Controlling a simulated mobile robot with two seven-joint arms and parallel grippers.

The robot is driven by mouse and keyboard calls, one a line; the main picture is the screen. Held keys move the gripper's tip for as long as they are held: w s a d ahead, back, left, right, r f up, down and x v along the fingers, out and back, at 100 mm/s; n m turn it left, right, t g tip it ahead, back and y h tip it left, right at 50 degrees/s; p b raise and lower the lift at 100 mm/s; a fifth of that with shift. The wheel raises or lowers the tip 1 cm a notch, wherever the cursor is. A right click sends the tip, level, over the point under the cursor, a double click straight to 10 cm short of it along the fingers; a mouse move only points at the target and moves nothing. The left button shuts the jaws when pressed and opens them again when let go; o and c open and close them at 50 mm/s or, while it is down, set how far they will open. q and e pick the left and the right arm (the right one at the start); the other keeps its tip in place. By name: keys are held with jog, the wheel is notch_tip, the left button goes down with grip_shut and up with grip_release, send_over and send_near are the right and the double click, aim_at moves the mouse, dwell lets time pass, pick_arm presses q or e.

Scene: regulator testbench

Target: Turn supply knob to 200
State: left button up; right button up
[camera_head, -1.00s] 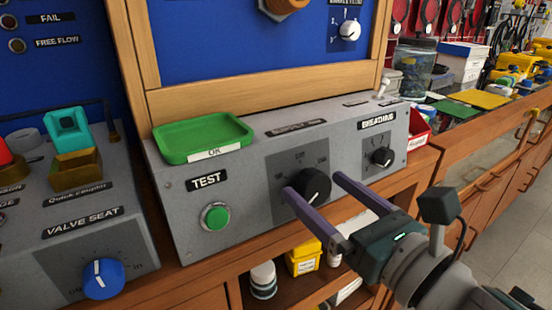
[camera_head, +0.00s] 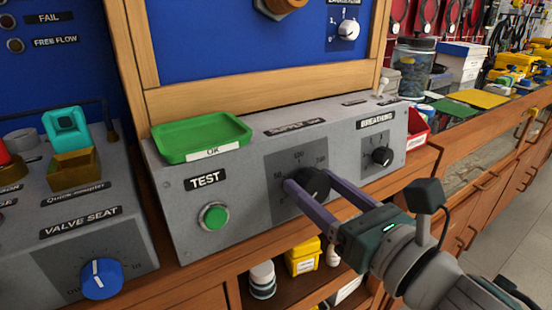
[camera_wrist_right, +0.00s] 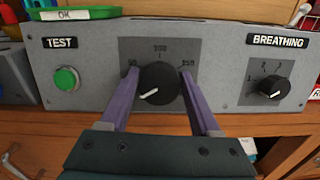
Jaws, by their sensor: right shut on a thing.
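The black supply knob (camera_head: 315,181) sits on a dark square plate in the middle of the grey test panel; it also shows in the right wrist view (camera_wrist_right: 160,83). Its white pointer mark points to the lower left in the wrist view. My left gripper is not in view.
A green TEST button (camera_head: 214,216) lies left of the knob, and a smaller BREATHING knob (camera_head: 382,156) lies right. A green tray (camera_head: 202,140) rests on the panel top. A blue VALVE SEAT knob (camera_head: 102,278) is at lower left. Bottles stand on the shelf below.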

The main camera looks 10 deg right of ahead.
jog(key=c, duration=0.3)
jog(key=shift+c, duration=0.2)
